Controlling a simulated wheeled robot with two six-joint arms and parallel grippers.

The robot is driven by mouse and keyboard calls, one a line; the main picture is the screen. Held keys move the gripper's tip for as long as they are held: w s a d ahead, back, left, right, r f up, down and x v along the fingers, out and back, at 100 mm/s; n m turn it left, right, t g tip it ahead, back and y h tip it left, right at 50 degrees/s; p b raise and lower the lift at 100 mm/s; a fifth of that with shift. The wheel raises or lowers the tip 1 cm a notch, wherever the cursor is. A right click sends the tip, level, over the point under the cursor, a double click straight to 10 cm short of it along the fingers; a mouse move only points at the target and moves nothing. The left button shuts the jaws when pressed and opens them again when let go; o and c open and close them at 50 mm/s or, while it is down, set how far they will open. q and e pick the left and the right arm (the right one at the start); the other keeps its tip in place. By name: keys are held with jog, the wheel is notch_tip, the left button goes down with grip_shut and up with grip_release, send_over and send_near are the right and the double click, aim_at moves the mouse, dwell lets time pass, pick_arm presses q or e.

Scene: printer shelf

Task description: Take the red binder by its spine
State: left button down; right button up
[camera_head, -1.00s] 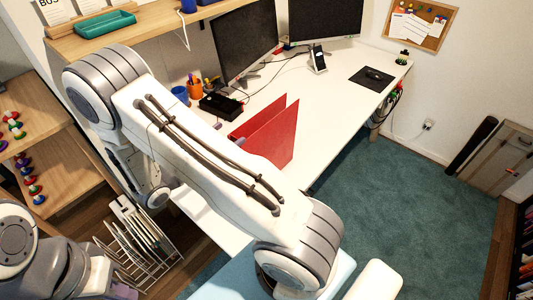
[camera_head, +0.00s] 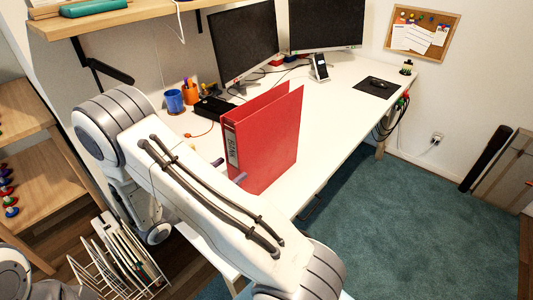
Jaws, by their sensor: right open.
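The red binder (camera_head: 268,140) stands upright on the white desk, its covers slightly spread at the top. Its spine, with a pale label (camera_head: 232,148), faces left toward my right arm. My right gripper (camera_head: 229,170) is mostly hidden behind my own forearm. Only its two grey fingertips show, apart from each other, low by the spine: one left of it, one at the front cover's lower edge. Nothing shows gripped between them, and I cannot tell whether they touch the binder. Part of my left arm shows at the lower left corner; its gripper is not in view.
Behind the binder are a black box (camera_head: 214,107), a blue cup (camera_head: 174,101), an orange pen holder (camera_head: 191,95) and two monitors (camera_head: 244,44). A wire rack (camera_head: 120,262) with files stands at lower left. The right desk surface (camera_head: 335,110) is mostly clear.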

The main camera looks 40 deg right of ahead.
aim_at(233, 167)
jog(key=d, duration=0.4)
jog(key=shift+w+d+p, duration=0.1)
jog(key=shift+d+p, duration=0.25)
jog(key=d, duration=0.1)
jog(key=d+p, duration=0.1)
jog(key=d, duration=0.3)
jog(key=shift+w+r, duration=0.2)
jog(key=shift+r, duration=0.2)
jog(key=shift+d, duration=0.2)
grip_shut()
